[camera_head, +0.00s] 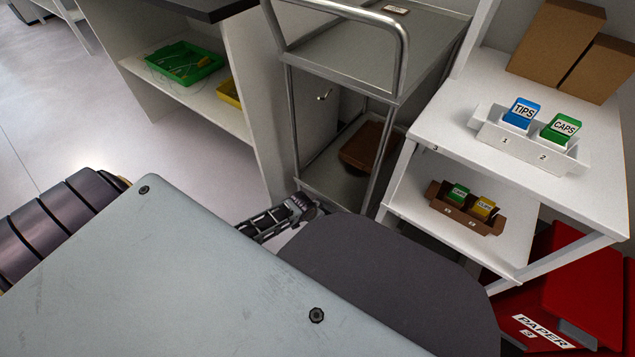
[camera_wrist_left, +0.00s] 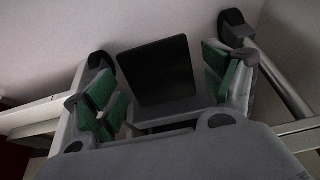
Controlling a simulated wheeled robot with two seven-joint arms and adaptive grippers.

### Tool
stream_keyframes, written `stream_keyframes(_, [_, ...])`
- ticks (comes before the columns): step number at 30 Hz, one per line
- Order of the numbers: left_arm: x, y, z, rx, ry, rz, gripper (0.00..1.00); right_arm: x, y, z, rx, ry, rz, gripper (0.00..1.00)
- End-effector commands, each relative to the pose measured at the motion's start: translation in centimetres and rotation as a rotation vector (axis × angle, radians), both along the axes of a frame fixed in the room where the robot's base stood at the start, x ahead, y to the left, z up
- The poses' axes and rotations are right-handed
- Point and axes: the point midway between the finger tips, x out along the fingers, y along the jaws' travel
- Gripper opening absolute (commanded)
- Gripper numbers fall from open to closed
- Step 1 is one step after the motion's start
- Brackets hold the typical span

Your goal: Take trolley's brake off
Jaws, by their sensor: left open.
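The metal trolley (camera_head: 350,50) stands at the upper middle of the head view, with a bent tube handle and a lower shelf. I cannot make out its brake. A dark linked gripper (camera_head: 292,210), which appears to be my left one, is low by the trolley's near bottom corner; its contact with the trolley is unclear. In the left wrist view my left gripper (camera_wrist_left: 165,85) is open, its green-padded fingers wide apart. A black flat panel (camera_wrist_left: 155,70) shows between the fingers; I cannot tell what it is. My right gripper is not in view.
A white shelf unit (camera_head: 430,130) stands close right of the trolley, holding labelled boxes. Red paper bins (camera_head: 590,290) are at lower right. A white cabinet (camera_head: 250,90) with green (camera_head: 185,65) and yellow trays stands left of the trolley. The floor on the left is clear.

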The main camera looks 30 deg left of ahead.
Motion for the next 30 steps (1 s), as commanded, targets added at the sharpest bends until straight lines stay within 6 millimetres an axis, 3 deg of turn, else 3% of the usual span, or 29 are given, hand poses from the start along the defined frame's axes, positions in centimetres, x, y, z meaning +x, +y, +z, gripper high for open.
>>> stream_keyframes(5, [0.01, -0.02, 0.03, 0.000, 0.000, 0.000, 0.83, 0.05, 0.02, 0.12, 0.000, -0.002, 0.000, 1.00])
stream_keyframes(20, [0.00, -0.03, 0.04, 0.000, 0.000, 0.000, 0.19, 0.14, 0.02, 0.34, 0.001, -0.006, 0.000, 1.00])
stream_keyframes(30, [0.10, -0.01, 0.29, 0.002, 0.027, 0.001, 0.19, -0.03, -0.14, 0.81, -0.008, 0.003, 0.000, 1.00])
